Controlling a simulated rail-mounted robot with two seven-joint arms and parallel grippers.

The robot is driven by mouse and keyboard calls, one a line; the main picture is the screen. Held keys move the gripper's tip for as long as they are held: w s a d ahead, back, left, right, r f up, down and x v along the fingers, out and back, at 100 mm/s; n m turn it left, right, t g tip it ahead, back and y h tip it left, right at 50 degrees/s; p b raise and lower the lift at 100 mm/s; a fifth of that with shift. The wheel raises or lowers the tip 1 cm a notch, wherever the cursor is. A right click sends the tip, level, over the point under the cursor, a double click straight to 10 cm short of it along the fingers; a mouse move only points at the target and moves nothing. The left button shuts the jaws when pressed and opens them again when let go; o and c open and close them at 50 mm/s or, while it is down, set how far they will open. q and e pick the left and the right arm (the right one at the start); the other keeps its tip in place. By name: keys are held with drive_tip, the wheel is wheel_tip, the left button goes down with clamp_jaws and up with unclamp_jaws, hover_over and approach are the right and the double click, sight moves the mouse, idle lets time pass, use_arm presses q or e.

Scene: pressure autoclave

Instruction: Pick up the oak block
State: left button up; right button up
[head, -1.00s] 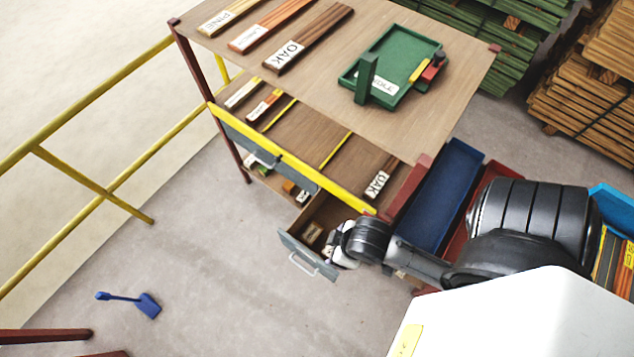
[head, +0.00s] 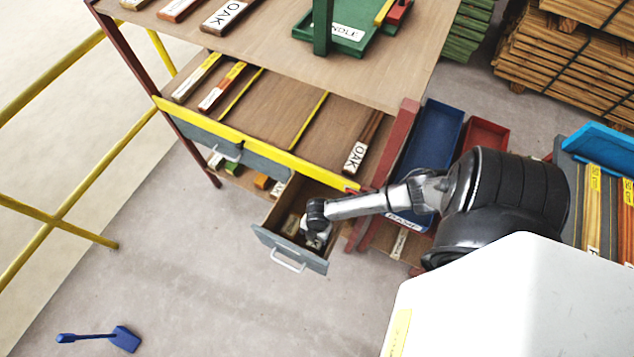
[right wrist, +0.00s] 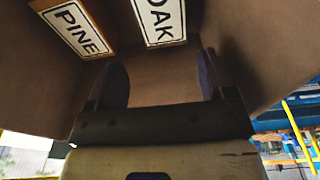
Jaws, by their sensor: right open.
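In the right wrist view, the oak block (right wrist: 160,20) shows a white OAK label inside a brown drawer. A block with a PINE label (right wrist: 78,30) lies to its left. My right gripper (right wrist: 162,75) is open and empty, its two dark fingers apart, with the oak block ahead and no visible contact. In the head view, my right gripper (head: 317,236) is in the pulled-out drawer (head: 290,250). A small block (head: 292,223) shows at its left; its label cannot be read there. My left gripper is not in view.
The drawer walls close around my right gripper. The shelf edge with a yellow strip (head: 250,145) is just above. Long OAK boards lie on the top (head: 228,15) and middle (head: 362,145) shelves. A blue tray (head: 432,135) stands to the right. The floor in front is mostly clear.

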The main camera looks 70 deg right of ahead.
sight(316, 247)
drive_tip(key=d+f, duration=0.2)
drive_tip(key=shift+s+f+b, duration=0.2)
drive_tip(key=shift+f+b, duration=0.1)
drive_tip(key=shift+d+f, duration=0.15)
drive_tip(key=shift+f, duration=0.15)
drive_tip(key=f+b, duration=0.3)
drive_tip(key=a+f+b, duration=0.1)
drive_tip(key=f+b, duration=0.3)
drive_tip(key=shift+s+a+f, duration=0.1)
drive_tip(key=shift+a, duration=0.1)
drive_tip(key=shift+c, duration=0.2)
drive_tip(key=c, duration=0.8)
